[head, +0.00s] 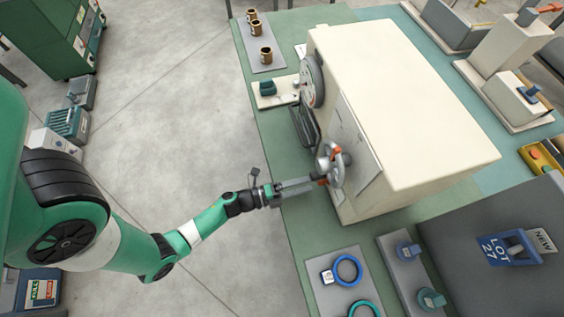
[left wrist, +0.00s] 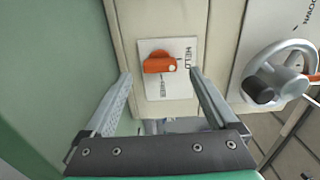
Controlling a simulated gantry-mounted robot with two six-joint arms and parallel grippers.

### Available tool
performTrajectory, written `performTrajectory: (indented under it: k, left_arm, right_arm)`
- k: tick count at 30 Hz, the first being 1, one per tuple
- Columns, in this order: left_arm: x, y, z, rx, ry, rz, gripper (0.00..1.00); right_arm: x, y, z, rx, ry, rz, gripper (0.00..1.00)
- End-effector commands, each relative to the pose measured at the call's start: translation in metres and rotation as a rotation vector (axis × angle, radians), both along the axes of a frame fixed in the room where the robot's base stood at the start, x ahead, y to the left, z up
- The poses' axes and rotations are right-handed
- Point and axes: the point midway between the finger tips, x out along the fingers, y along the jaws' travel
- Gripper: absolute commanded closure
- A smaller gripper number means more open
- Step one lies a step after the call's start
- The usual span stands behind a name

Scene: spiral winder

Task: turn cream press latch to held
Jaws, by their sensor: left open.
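The cream press (head: 410,100) is a large cream box standing on the green bench. In the left wrist view its latch is an orange handle (left wrist: 157,63) on a pale plate (left wrist: 180,90) fixed to the cream face. The handle lies roughly crosswise in that view, with a pale dot at its right end. A label that seems to read HELD is beside that end; a second label below is too small to read. My left gripper (head: 308,185) is open, its fingers pointing at the plate, one on each side of the handle, with gaps visible.
A grey handwheel (left wrist: 280,75) with a dark knob is close to the right of the left gripper. A gauge (head: 312,80) is farther along the press face. Blue ring (head: 347,270) and brown mugs (head: 266,55) lie on bench trays.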

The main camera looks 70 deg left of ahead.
Motion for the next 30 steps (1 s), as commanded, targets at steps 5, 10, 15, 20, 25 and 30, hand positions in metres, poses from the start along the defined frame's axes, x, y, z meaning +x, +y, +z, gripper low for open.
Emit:
performTrajectory:
  k: [5,10,15,20,25,30]
  left_arm:
    - [-0.045,0.007,0.002,-0.002,0.001,0.012,0.07]
    - [-0.069,0.009,0.001,-0.001,0.0,0.009,0.07]
    - [-0.08,0.008,0.0,0.0,0.0,0.003,0.07]
    - [-0.082,0.007,0.0,-0.001,0.0,0.0,0.07]
    - [-0.082,0.007,0.0,-0.001,0.0,0.0,0.07]
    - [-0.082,0.007,0.0,-0.001,0.0,0.0,0.07]
  right_arm:
    - [0.0,0.0,0.01,0.0,0.0,0.0,0.0]
    - [0.0,0.0,0.012,0.0,0.0,0.0,0.0]
    - [0.0,0.0,0.013,0.0,0.0,0.0,0.0]
    - [0.0,0.0,0.013,0.0,0.0,0.0,0.0]
    - [0.0,0.0,0.013,0.0,0.0,0.0,0.0]
    - [0.0,0.0,0.013,0.0,0.0,0.0,0.0]
